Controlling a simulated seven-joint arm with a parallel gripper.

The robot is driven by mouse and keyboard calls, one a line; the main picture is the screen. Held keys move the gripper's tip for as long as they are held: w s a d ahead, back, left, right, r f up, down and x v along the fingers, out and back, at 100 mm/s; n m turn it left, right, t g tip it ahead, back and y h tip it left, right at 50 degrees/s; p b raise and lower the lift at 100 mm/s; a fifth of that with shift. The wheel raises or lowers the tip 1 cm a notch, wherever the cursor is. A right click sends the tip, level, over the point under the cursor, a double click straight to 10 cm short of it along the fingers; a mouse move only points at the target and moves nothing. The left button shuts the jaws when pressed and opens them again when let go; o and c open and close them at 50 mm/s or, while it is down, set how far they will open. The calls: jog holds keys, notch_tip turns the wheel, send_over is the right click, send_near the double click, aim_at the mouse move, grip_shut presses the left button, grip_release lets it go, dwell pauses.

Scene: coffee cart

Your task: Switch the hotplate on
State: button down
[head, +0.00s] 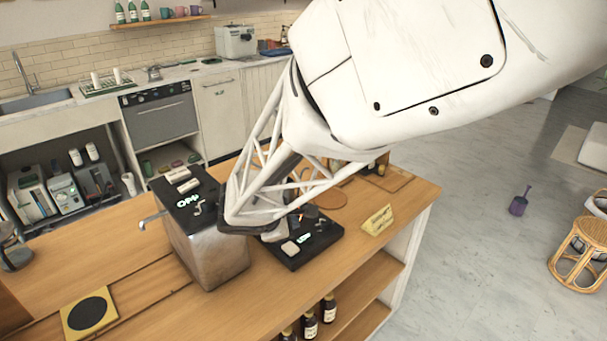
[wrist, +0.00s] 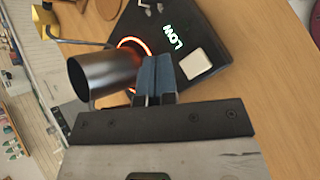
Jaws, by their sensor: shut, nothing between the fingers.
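The hotplate is a black slab (head: 318,246) on the wooden counter in the head view. It also shows in the wrist view (wrist: 203,28), with a glowing orange-red ring (wrist: 136,45) and lit letters reading LOW. A pale square key (wrist: 196,65) sits on its top beside the letters. A dark metal pot (wrist: 105,76) with a thin handle partly covers the ring; its exact seat cannot be told. My gripper (wrist: 155,68) is shut and empty, its blue-grey fingertips over the hotplate between pot and key. Whether they touch anything is unclear. The arm hides part of the hotplate in the head view.
A steel box machine (head: 205,245) with a dark top stands left of the hotplate. A yellow sign (head: 378,220) stands to its right. A round brown mat (head: 331,198) lies behind. A yellow pad with a black disc (head: 90,312) lies front left. Bottles (head: 310,325) stand below.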

jog(key=shift+r, duration=0.9)
jog(key=s+d+r+m+g, duration=0.1)
jog(key=s+d+r+m, duration=0.15)
jog(key=d, duration=0.35)
jog(key=s+d+r+m+g+y, duration=0.1)
jog(key=s+d+r+m+g, duration=0.1)
jog(key=s+d+m, duration=0.3)
jog(key=s+d+r+m+g, duration=0.1)
jog(key=s+d+r+m, duration=0.1)
jog(key=d, duration=0.4)
jog(key=s+d+r+m+y, duration=0.2)
jog(key=s+d+m, duration=0.2)
jog(key=s, duration=0.3)
jog(key=s+d+r+m+y, duration=0.2)
jog(key=s+d+m, duration=0.1)
jog(key=s+m, duration=0.3)
jog(key=shift+s+d+g+y, duration=0.3)
jog(key=shift+s+d+y, duration=0.1)
jog(key=shift+s, duration=0.75)
